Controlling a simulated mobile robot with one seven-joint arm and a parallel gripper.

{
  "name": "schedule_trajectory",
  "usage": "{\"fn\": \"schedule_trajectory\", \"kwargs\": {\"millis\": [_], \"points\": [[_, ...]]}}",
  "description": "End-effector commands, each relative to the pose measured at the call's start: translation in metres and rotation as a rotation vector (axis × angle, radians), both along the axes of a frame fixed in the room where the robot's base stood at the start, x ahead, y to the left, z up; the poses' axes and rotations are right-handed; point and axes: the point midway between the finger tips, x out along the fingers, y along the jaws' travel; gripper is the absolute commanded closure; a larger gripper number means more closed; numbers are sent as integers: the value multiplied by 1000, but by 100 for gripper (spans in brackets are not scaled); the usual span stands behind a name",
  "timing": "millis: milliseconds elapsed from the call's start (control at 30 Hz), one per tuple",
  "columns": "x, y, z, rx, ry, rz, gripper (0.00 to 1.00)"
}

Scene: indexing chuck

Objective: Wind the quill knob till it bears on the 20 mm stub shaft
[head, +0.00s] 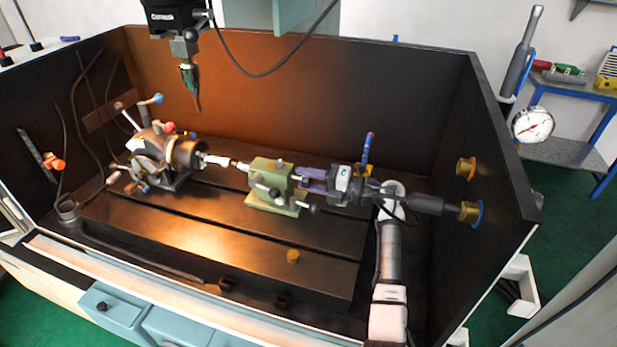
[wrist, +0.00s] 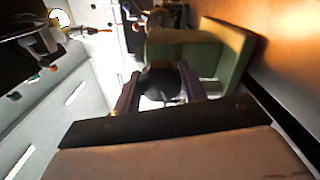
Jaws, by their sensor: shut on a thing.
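The indexing chuck (head: 184,154) stands at the left of the machine bed in the head view. The pale stub shaft (head: 216,160) sticks out of it to the right. The green tailstock (head: 270,183) stands to the right, its quill tip (head: 241,166) pointing at the shaft. I cannot tell whether tip and shaft touch. My gripper (head: 303,174) comes from the right to the tailstock's right end. In the wrist view its two purple fingers (wrist: 159,92) are shut on the dark round quill knob (wrist: 160,79), one on each side. The green tailstock (wrist: 205,52) is beyond it.
Dark walls enclose the bed (head: 190,225) at the back and sides. A spindle with a pointed tool (head: 190,80) hangs above, left of the tailstock. A small brass piece (head: 292,257) sits at the bed's front.

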Motion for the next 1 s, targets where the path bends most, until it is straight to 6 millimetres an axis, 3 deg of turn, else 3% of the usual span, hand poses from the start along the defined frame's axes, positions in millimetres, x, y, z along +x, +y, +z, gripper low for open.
{"fn": "schedule_trajectory", "kwargs": {"millis": [600,1000], "points": [[0,-1,0,178,547,-2,81],[0,-1,0,186,568,-1,81]]}}
